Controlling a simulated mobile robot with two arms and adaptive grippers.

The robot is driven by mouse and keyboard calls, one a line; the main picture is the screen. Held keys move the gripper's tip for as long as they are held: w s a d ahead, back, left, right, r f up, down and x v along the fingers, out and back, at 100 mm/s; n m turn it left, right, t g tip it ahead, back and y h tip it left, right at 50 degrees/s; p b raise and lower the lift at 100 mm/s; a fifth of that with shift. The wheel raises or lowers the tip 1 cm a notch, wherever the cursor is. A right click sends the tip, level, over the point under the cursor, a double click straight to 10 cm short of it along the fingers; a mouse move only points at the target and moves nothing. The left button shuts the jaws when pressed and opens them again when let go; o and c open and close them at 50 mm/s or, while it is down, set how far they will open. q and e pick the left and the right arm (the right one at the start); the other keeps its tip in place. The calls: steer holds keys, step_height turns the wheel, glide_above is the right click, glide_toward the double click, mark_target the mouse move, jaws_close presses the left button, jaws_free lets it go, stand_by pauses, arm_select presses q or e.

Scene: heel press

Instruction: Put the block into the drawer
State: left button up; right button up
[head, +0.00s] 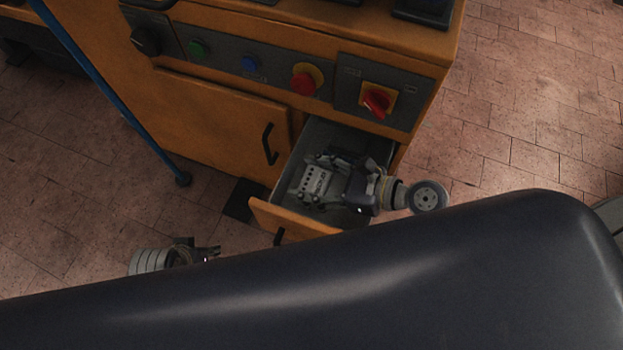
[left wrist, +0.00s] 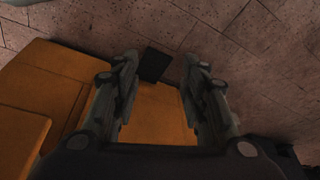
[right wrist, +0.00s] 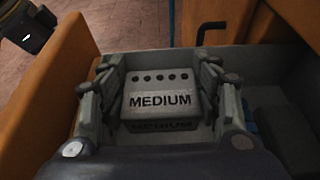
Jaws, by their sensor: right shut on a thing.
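The block (right wrist: 160,98) is light grey, with a row of holes and the word MEDIUM. It sits between the two fingers of my right gripper (right wrist: 160,78), which is shut on it. In the head view the block (head: 314,186) and right gripper (head: 318,178) are inside the outline of the pulled-out drawer (head: 290,220). Whether the block touches the drawer floor I cannot tell. My left gripper (left wrist: 160,68) has its fingers apart with nothing between them. In the head view the left gripper (head: 212,252) is partly hidden, left of the drawer front.
The orange cabinet (head: 210,125) has a closed door with a black handle (head: 269,144) left of the drawer. Above are buttons and a red rotary switch (head: 376,101). A blue pole (head: 110,90) stands at left. Tiled floor (head: 500,130) is clear at right.

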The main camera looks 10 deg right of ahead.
arm_select(q)
steer(key=shift+r, duration=0.25)
arm_select(e)
steer(key=shift+f, duration=0.1)
steer(key=shift+f+b, duration=0.3)
steer(key=shift+f, duration=0.3)
steer(key=o, duration=1.5)
arm_select(q)
steer(key=v, duration=0.3)
steer(key=shift+w, duration=0.1)
steer(key=shift+a+f, duration=0.1)
steer(key=shift+f, duration=0.05)
